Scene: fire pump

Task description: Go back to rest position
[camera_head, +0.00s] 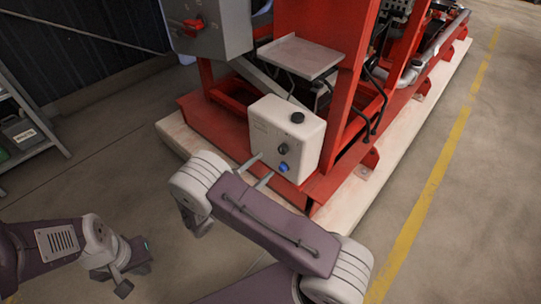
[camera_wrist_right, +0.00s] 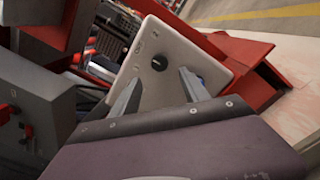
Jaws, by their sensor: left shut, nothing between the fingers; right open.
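My right gripper (camera_head: 262,171) is open in front of the lower part of a white control box (camera_head: 268,118) on the red pump frame. Its fingers point at the box, and no object shows between them. In the right wrist view, the open fingers (camera_wrist_right: 156,88) stand before the tilted-looking white box (camera_wrist_right: 180,47), with a black knob (camera_wrist_right: 159,62) between them in the picture. I cannot tell whether a finger touches the box. My left gripper (camera_head: 124,284) is low at the bottom left, over the floor, shut and empty, away from the pump.
The red pump frame (camera_head: 222,125) stands on a pale plinth (camera_head: 440,85). A grey cabinet with a red switch (camera_head: 193,25) is at the upper left of it. A metal shelf (camera_head: 28,125) is at the far left. Floor is clear right of the yellow line (camera_head: 440,165).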

